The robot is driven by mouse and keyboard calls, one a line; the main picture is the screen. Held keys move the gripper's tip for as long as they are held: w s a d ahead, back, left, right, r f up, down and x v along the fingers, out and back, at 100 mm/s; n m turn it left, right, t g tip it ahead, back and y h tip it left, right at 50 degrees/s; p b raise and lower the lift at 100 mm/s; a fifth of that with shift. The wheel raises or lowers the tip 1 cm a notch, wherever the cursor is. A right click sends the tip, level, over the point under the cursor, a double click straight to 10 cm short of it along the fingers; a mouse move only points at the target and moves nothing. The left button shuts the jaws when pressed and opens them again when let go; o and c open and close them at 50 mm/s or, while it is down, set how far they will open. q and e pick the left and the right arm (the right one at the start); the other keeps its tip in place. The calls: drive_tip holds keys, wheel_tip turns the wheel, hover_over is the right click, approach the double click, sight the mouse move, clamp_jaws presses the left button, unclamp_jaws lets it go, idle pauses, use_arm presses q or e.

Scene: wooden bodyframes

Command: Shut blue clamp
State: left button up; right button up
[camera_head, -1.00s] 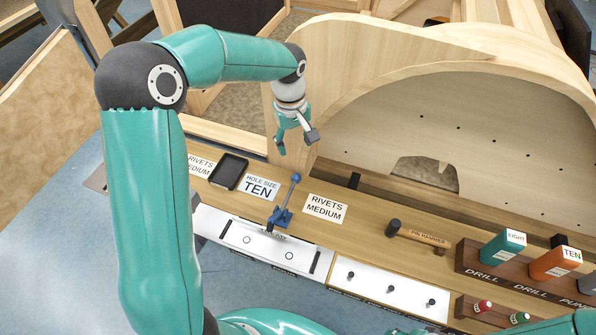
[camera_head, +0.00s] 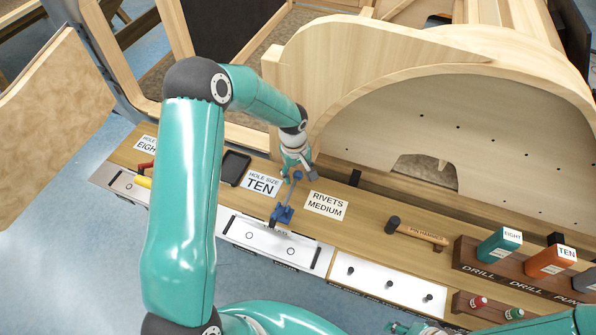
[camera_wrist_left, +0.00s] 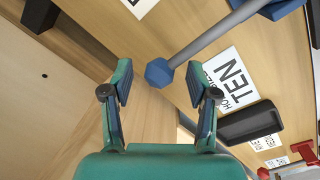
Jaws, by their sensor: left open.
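The blue clamp (camera_head: 282,214) is mounted at the front edge of the wooden bench, by a white plate with holes. Its grey lever stands raised and slants up to a blue knob (camera_head: 297,175). My left gripper (camera_head: 299,180) is just above the knob in the head view. In the left wrist view the open gripper (camera_wrist_left: 160,82) has the blue knob (camera_wrist_left: 159,73) near the gap between its fingertips. I cannot tell whether they touch. The lever (camera_wrist_left: 208,38) runs to the upper right there. My right gripper is not clearly visible.
A black tray (camera_head: 235,168) and white label cards (camera_head: 262,184) lie around the clamp. A hammer (camera_head: 415,232), a teal box (camera_head: 500,245) and an orange box (camera_head: 551,262) are to the right. A curved wooden frame (camera_head: 400,85) stands behind the bench.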

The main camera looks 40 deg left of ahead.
use_arm(q)
drive_tip(key=shift+c, duration=0.2)
clamp_jaws()
